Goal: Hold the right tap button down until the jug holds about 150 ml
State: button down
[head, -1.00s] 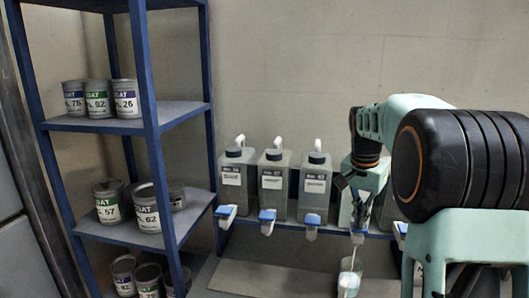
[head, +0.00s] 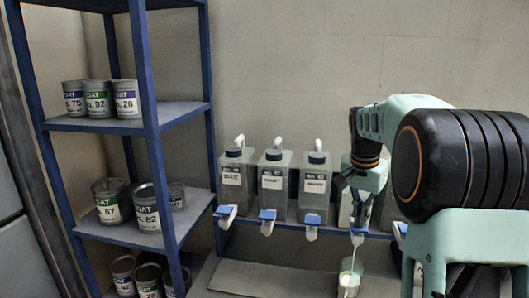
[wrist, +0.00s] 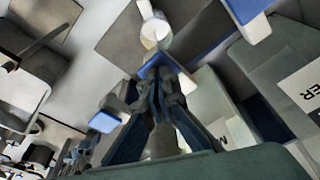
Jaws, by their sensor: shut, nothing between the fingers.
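The jug (head: 351,273) is a small clear vessel under the tap at my gripper in the head view. A thin pale stream runs down into it, and pale liquid shows inside; I cannot read its level. My gripper (head: 359,222) points down at that tap's button, its fingers closed and empty. In the wrist view the fingertips (wrist: 160,88) meet at the blue tap button (wrist: 166,65) and seem to touch it. How far the button is pressed cannot be told. My arm hides much of the container behind this tap.
Several grey labelled containers (head: 271,185) with blue-buttoned taps stand in a row on a blue rack. One more tap (head: 401,229) shows partly to the right, behind my arm. A blue shelf (head: 180,115) with several cans stands at left. A bare grey board (head: 270,278) lies below the taps.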

dwell(0.3)
notch_tip(320, 180, up, 5)
jog(key=p, duration=0.4)
jog(key=shift+r, duration=0.1)
dwell(2.1)
